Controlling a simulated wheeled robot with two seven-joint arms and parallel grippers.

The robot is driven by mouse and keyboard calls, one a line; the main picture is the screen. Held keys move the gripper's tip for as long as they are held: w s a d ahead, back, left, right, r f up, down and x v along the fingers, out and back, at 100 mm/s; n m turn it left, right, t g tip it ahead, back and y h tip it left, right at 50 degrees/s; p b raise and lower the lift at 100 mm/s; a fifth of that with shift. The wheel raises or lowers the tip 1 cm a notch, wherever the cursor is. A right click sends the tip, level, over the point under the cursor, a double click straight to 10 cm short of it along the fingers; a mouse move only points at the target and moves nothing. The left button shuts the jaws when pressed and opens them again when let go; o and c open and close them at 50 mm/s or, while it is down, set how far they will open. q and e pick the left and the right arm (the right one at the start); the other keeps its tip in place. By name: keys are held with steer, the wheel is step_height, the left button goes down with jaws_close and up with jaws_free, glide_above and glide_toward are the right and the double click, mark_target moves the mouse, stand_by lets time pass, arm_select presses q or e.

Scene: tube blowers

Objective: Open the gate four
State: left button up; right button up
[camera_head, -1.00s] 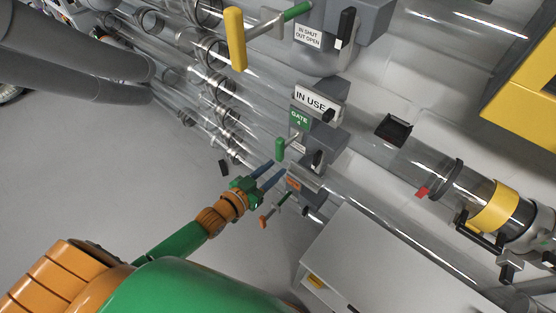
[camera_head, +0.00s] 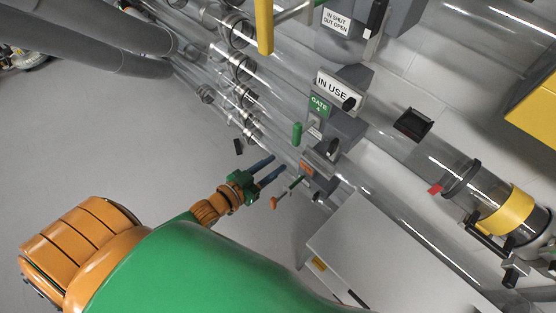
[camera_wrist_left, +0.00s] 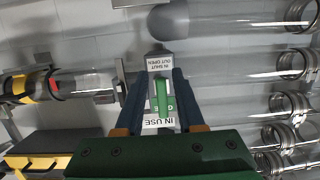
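The gate four unit carries a green "GATE 4" label (camera_head: 319,106) below a white "IN USE" sign (camera_head: 334,88) on a grey housing. Its green handle (camera_head: 297,133) sticks out just below the label. My left gripper (camera_head: 280,162) is open and empty, below and left of that handle, apart from it in the head view. In the left wrist view, the green handle (camera_wrist_left: 162,97) appears between the two blue fingers of the left gripper (camera_wrist_left: 160,74), with no visible contact. The fingers partly frame the signs behind. My right gripper is not in view.
An orange handle (camera_head: 275,203) on a green rod sits below the gate four handle. A yellow handle (camera_head: 264,27) is above, near the "IN SHUT OUT OPEN" sign (camera_head: 337,20). Clear tubes run diagonally behind. A white cabinet (camera_head: 372,250) stands at lower right. Open floor lies left.

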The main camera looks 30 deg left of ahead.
arm_select(q)
steer(key=v, duration=0.5)
